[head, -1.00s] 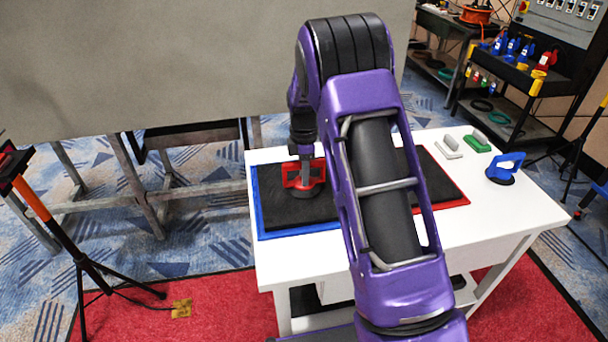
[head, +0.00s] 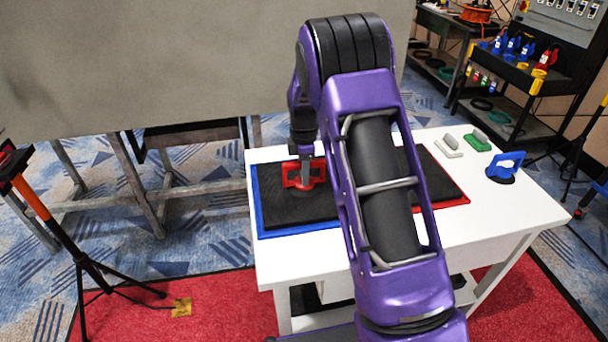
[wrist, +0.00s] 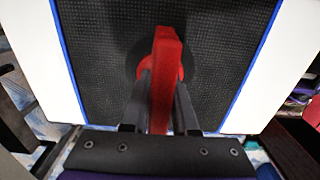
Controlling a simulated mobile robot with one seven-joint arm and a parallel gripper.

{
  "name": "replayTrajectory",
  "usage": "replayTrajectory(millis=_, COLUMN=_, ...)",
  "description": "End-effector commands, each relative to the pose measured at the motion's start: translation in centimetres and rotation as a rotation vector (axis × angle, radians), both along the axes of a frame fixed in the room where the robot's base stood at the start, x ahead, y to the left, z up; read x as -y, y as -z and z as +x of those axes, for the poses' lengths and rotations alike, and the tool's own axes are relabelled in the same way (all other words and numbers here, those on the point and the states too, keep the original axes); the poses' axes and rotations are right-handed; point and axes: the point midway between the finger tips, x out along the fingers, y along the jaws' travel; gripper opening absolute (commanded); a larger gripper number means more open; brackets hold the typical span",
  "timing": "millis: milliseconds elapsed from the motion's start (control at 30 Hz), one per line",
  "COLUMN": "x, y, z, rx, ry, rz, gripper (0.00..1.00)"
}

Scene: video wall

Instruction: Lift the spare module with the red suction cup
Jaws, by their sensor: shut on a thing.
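The red suction cup (head: 290,172) stands upright on the black spare module (head: 275,208), a flat textured panel on the left of the white table. My gripper (head: 305,160) comes down from above onto its handle. In the wrist view my gripper (wrist: 162,92) is shut on the red handle (wrist: 166,50), with one dark finger on each side. The cup's round dark base shows around the handle, on the module (wrist: 98,60). A blue edge (head: 261,225) frames the module. I cannot see a clear gap under it. The forearm hides part of the tabletop.
A red-edged black mat (head: 440,185) lies to the right, partly behind my arm. A blue suction cup (head: 505,165), a green-based tool (head: 477,141) and a white-based tool (head: 449,146) sit at the table's right. A large grey panel (head: 180,60) stands behind.

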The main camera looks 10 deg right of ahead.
Motion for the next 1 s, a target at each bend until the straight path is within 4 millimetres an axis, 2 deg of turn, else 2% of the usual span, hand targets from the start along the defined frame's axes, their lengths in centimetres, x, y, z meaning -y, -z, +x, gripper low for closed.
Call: replayTrajectory(millis=1000, x=0.0, y=-1.4, z=0.1, rx=0.004, ry=0.0, rz=0.0, gripper=0.0)
